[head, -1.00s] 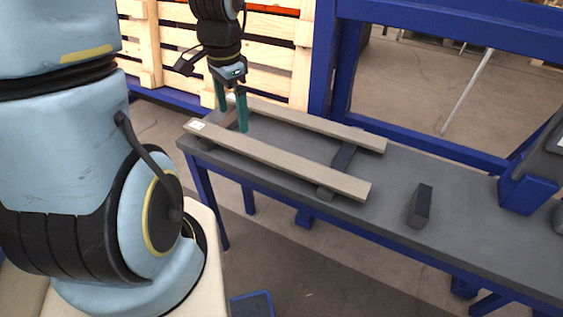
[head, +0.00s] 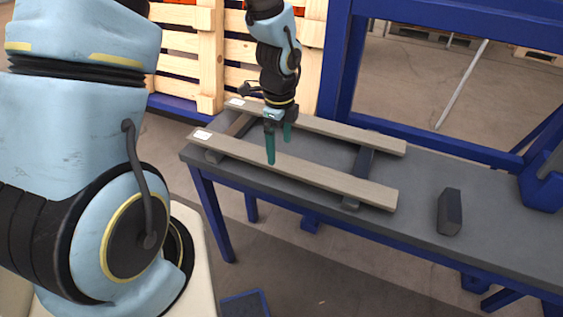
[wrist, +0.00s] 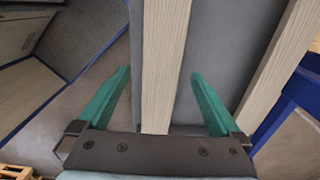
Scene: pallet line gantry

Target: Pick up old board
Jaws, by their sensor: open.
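Two long grey-brown boards lie side by side on dark crossbars on the table. The near board (head: 325,177) and the far board (head: 345,135) each carry a small white label at the left end. Which one is the old board I cannot tell. My gripper (head: 279,149) points down over the near board, its teal fingers apart and empty. In the wrist view a board (wrist: 163,60) runs between the open fingers (wrist: 160,75), with a gap on each side. The second board (wrist: 275,70) is right of the fingers there.
The dark grey table (head: 415,190) has bare room right of the boards. A dark block (head: 450,212) stands there, with a blue holder (head: 541,185) at the right edge. A blue frame (head: 340,60) rises behind the table, beside a pale wooden pallet (head: 212,50).

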